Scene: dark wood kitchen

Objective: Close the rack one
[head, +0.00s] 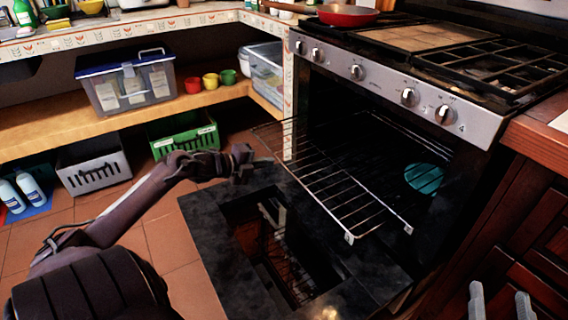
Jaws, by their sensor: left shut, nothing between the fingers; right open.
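The wire oven rack (340,197) sticks out of the open oven (362,125), over the lowered oven door (210,205). Its inner part runs back into the dark cavity. My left gripper (264,161) is shut and empty, at the left of the rack's pulled-out part, above the door's far left corner. I cannot tell whether its fingertips touch the rack. My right gripper (500,303) is open at the bottom right edge, in front of the wooden cabinet and away from the rack; only its two fingers show.
A teal round item (424,178) is inside the oven at the right. A red pan (347,15) is on the stovetop. A lidded bin (128,83) and small coloured cups (210,81) stand on the left shelf. Crates (94,165) are on the floor below. The cabinet (530,215) borders the right.

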